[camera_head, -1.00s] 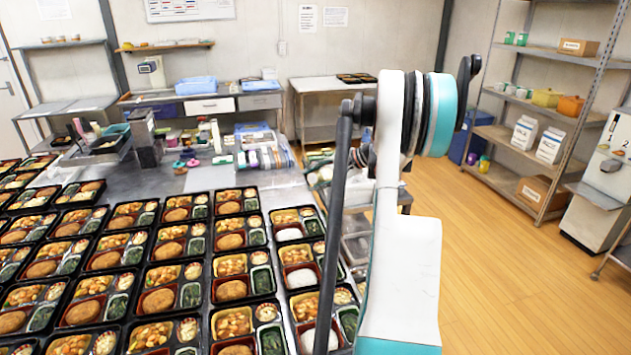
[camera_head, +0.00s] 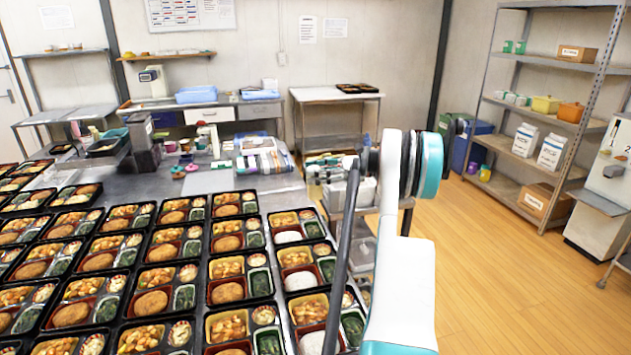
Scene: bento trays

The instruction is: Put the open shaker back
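I cannot make out an open shaker for certain in the head view. A slim white upright thing (camera_head: 215,141) stands among small items at the far end of the steel worktable (camera_head: 222,182); it is too small to tell what it is. Small pink and teal round things (camera_head: 178,172) lie to its left. My arm rises at the right of the table, beside the bento trays, and bends at a white and teal joint. My gripper is not in view, so what it holds, if anything, is hidden.
Rows of filled black bento trays cover the near table. A stack of bags or packets (camera_head: 262,156) lies at its far end. A cart with containers (camera_head: 335,176) stands right of the table. A metal shelf rack (camera_head: 541,50) stands at the right wall. The wooden floor (camera_head: 490,270) is clear.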

